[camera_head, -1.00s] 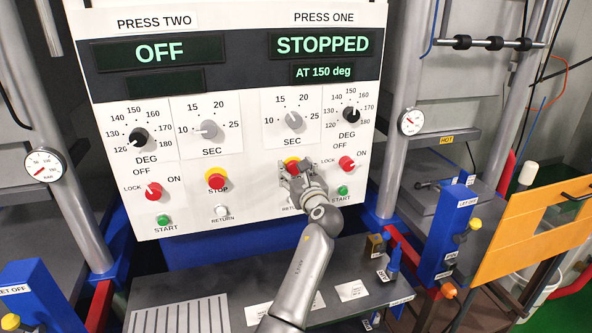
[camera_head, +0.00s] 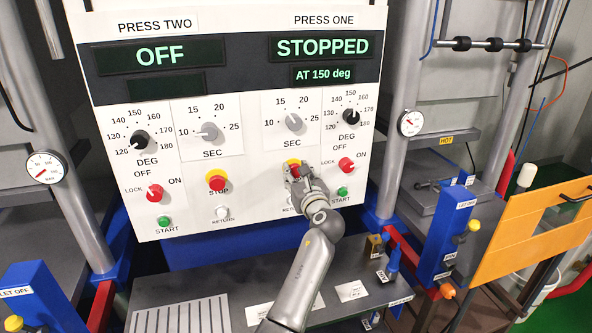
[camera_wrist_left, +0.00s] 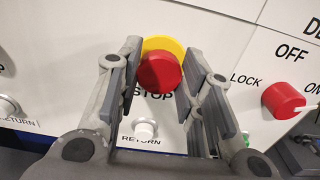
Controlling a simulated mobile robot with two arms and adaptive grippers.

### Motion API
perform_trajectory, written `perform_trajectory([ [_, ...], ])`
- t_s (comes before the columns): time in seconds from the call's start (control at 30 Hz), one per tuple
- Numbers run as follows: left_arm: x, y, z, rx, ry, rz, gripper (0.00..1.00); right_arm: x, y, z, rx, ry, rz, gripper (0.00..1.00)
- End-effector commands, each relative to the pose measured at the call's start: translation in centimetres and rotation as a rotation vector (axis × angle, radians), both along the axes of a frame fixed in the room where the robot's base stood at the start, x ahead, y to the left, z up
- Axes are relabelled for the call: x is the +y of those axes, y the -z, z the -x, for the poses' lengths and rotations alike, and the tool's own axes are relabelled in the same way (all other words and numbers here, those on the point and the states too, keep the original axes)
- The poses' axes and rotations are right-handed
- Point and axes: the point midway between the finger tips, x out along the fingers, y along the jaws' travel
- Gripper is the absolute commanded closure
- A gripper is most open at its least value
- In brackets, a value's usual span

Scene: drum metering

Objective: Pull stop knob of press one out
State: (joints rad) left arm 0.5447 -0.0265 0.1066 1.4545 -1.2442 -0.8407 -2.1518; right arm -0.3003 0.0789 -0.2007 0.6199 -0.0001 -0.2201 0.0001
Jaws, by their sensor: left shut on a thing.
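The stop knob of press one is a red button on a yellow ring; it shows in the left wrist view (camera_wrist_left: 158,72). In the head view its yellow ring (camera_head: 293,162) peeks out above my left gripper (camera_head: 299,174), which hides most of the knob. My left gripper is shut on the stop knob, with a finger on either side of it. The press one display (camera_head: 320,46) reads STOPPED, with AT 150 deg below. My right gripper is not in view.
The white return button (camera_wrist_left: 143,129) sits just below the knob, and the red OFF/ON switch (camera_head: 346,164) and green start button (camera_head: 342,191) are to its right. Press two's stop knob (camera_head: 217,181) is to the left. A grey bench (camera_head: 235,283) lies below the panel.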

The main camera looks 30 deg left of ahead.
Motion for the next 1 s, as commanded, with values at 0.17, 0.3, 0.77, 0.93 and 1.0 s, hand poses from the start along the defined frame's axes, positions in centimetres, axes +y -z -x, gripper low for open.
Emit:
perform_trajectory([
  [0.17,-0.6,0.1,0.6,0.003,0.000,0.001,1.00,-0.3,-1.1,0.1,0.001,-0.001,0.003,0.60],
  [0.3,-0.6,0.2,0.6,0.003,0.000,0.002,1.00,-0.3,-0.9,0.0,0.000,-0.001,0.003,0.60],
  [0.77,-0.6,0.1,0.5,0.002,0.000,0.001,0.43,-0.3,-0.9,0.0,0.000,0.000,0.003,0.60],
  [0.93,-0.8,0.1,0.7,0.001,0.001,0.002,0.43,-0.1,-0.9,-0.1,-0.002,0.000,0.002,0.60],
  [1.0,-1.3,0.1,1.1,0.002,0.002,0.001,0.43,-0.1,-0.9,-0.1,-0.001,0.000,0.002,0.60],
])
